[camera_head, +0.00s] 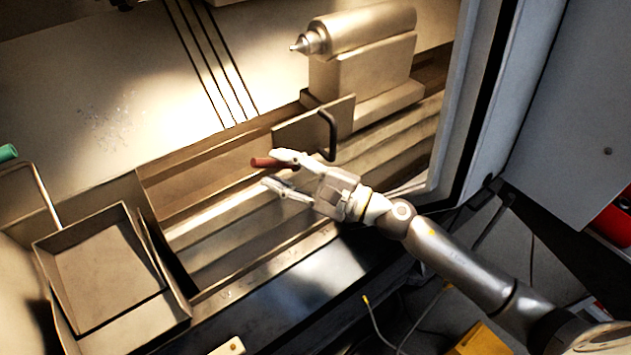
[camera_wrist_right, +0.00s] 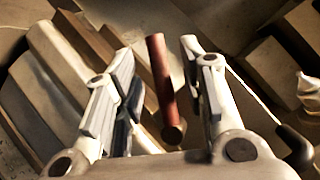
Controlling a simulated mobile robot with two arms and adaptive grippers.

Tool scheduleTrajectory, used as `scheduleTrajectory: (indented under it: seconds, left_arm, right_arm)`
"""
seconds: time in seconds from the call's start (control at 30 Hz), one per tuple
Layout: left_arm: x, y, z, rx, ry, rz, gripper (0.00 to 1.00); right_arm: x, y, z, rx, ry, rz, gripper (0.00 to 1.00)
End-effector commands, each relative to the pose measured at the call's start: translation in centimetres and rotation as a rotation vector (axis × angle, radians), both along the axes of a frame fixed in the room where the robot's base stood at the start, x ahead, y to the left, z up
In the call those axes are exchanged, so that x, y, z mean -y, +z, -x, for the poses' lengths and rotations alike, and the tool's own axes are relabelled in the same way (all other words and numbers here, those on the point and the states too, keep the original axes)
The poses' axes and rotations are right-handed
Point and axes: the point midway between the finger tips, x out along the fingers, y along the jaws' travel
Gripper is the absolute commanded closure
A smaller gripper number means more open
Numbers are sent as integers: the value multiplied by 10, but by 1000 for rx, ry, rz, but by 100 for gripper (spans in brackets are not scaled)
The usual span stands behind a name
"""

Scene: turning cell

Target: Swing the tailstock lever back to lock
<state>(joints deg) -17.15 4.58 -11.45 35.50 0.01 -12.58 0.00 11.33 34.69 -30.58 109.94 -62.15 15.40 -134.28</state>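The tailstock (camera_head: 360,55) is a pale metal block with a cylinder and a pointed centre facing left, at the top right of the head view. The lever's dark red grip (camera_head: 263,162) shows at my right gripper (camera_head: 273,169), below and left of the tailstock. In the right wrist view the red lever (camera_wrist_right: 161,80) stands between the two fingers of my right gripper (camera_wrist_right: 158,62), with a visible gap on each side. The fingers are open. Where the lever joins the machine is hidden. My left gripper is not in view.
A black bar handle (camera_head: 332,133) on a metal panel is close above my right gripper. A grey machine door edge (camera_head: 462,100) stands right of the tailstock. An open metal tray (camera_head: 78,238) with a rod handle is at the lower left.

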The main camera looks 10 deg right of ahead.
Motion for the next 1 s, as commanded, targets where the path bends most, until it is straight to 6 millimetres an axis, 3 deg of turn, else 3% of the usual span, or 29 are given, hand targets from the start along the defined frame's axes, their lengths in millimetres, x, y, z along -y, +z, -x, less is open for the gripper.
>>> scheduleTrajectory:
  seconds: [0.5,0.93,1.0]
  left_arm:
    - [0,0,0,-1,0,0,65]
    - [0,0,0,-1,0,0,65]
    - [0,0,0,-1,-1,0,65]
  right_arm:
    - [56,-9,44,-2,-1,0,62]
    - [62,-10,49,1,0,1,62]
    - [62,-10,49,-1,-1,-1,68]
